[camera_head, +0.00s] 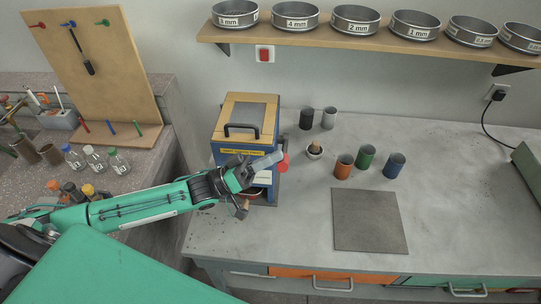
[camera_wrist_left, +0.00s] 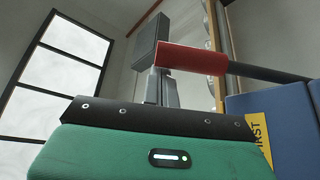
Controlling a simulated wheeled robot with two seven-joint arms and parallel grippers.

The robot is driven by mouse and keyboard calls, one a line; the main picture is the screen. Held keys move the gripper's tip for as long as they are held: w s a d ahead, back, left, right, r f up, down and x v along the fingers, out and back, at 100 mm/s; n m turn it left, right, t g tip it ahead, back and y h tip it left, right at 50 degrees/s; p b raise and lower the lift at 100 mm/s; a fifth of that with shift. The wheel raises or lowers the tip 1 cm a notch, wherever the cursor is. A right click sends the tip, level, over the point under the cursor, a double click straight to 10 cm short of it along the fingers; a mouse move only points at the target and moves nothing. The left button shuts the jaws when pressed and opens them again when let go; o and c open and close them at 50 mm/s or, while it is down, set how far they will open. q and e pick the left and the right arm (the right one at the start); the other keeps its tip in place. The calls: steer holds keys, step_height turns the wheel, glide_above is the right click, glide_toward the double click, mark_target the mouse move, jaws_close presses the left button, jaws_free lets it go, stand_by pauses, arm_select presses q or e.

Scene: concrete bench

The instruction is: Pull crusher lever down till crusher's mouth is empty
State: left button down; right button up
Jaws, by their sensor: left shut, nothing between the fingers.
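The crusher (camera_head: 218,152) is a blue box with a wood-framed top and a dark handle, standing at the left end of the bench. Its lever has a red grip (camera_head: 283,164) on the right side; the grip (camera_wrist_left: 192,59) also shows in the left wrist view on a dark rod. My left gripper (camera_head: 268,160) is in front of the crusher, its fingertips close to the red grip. It is shut and empty; in the wrist view its grey fingers (camera_wrist_left: 153,62) overlap the grip's end. Contact cannot be told. The inside of the crusher's mouth cannot be made out. My right gripper is out of view.
Right of the crusher stand a small mortar (camera_head: 314,151), dark and grey cups (camera_head: 328,119), and orange, green and blue cups (camera_head: 366,157). A grey mat (camera_head: 369,220) lies at the front. A shelf of sieves (camera_head: 295,16) hangs above. The bench's right is mostly clear.

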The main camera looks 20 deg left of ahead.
arm_select(q)
steer(key=shift+f, duration=0.1)
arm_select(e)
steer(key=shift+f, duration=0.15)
